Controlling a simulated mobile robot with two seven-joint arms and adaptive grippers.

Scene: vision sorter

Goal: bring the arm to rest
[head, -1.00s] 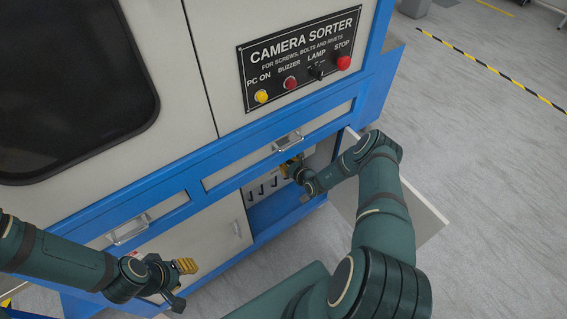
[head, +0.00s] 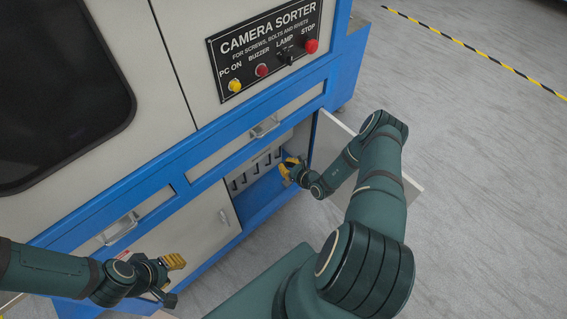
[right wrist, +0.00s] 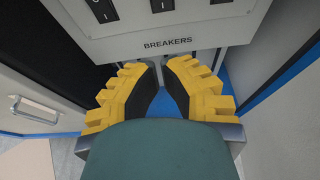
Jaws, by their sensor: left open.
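My right gripper (head: 288,172) is in front of the open cabinet compartment under the camera sorter's drawers. In the right wrist view its two yellow fingers (right wrist: 164,78) stand apart with nothing between them, below the breaker panel (right wrist: 168,38) marked BREAKERS. My right arm (head: 378,195) is bent and reaches in from the lower right. My left gripper (head: 171,279) is open and empty, low in front of the closed cabinet door (head: 195,245). No object is held by either gripper.
The open white door (head: 332,138) stands beside and behind my right forearm. The row of breakers (head: 258,168) is inside the compartment. Drawer handles (head: 265,127) stick out above. The control panel (head: 265,50) has coloured buttons. The floor to the right (head: 480,170) is clear.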

